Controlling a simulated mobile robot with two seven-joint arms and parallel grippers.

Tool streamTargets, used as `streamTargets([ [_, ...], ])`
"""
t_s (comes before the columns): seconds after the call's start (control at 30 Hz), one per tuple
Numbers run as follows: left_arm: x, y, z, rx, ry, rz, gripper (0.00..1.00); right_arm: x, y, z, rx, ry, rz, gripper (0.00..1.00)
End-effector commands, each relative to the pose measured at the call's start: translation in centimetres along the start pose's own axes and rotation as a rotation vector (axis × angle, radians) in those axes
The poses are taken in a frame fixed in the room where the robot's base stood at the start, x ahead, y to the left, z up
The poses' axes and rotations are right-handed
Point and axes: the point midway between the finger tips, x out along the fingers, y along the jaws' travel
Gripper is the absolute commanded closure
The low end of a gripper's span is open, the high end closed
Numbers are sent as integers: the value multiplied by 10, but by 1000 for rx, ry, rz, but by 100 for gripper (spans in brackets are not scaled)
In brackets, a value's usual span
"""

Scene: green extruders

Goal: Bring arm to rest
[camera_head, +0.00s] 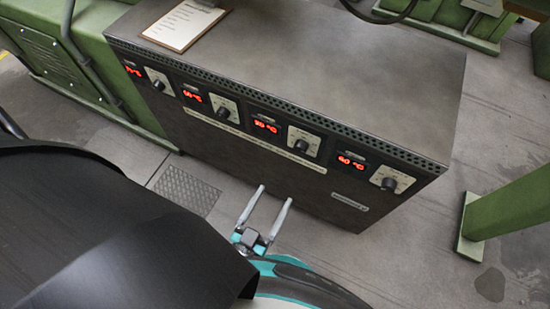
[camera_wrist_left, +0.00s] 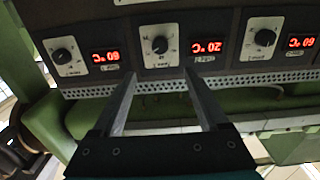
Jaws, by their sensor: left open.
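My left gripper (camera_head: 266,208) is in front of the lower front of a grey control cabinet (camera_head: 330,60), with its two fingers apart and nothing between them. The left wrist view also shows the open gripper (camera_wrist_left: 160,85), its fingers pointing toward the panel's knobs and red displays. A knob plate (camera_wrist_left: 160,44) and a red display (camera_wrist_left: 207,47) lie beyond the fingertips in that view. I cannot tell whether the fingertips touch the cabinet, but they look apart from it. My right gripper is not in view.
A clipboard with paper (camera_head: 185,22) lies on the cabinet top. Green machinery (camera_head: 50,50) stands at the left, and a green post (camera_head: 505,205) stands at the right. A floor grate (camera_head: 185,190) lies near the cabinet.

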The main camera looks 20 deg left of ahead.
Motion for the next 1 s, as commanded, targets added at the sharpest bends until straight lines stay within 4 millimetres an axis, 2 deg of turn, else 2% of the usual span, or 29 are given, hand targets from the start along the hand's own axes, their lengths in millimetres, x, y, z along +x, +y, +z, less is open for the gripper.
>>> streamTargets([
  [0.57, 4, 0, 0, 0, -12, 4, 24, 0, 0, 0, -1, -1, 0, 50],
  [1.0, 59, -1, 7, 4, -331, 88, 24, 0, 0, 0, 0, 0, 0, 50],
])
